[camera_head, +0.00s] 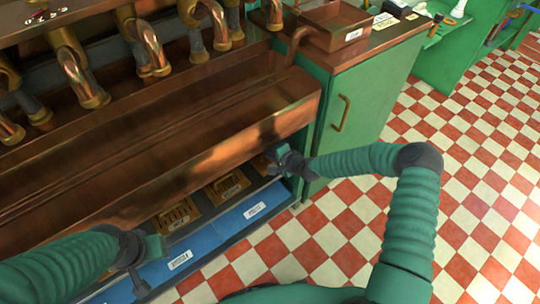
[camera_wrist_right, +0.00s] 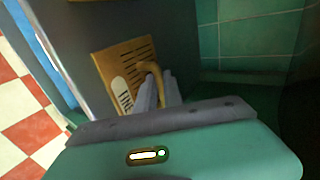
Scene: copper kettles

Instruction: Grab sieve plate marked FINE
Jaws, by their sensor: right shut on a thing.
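A brass sieve plate (camera_wrist_right: 112,66) with dark slots shows in the right wrist view. Its pale label (camera_wrist_right: 122,96) appears to read FINE. My right gripper (camera_wrist_right: 163,90) is shut on the curved brass handle (camera_wrist_right: 152,70) of this plate. In the head view my right gripper (camera_head: 274,156) is below the right end of the copper trough and hides most of that plate. Two other slotted brass plates, a middle one (camera_head: 228,187) and a left one (camera_head: 177,215), lie to its left; their labels are too small to read. My left gripper (camera_head: 136,278) is at the lower left, its fingers unclear.
The long copper trough (camera_head: 215,135) overhangs the plates. Blue labelled strips (camera_head: 243,213) run along the front of their shelf. A green cabinet (camera_head: 365,95) stands close on the right, with a copper tray (camera_head: 333,25) on top. The checkered floor (camera_head: 330,240) is clear.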

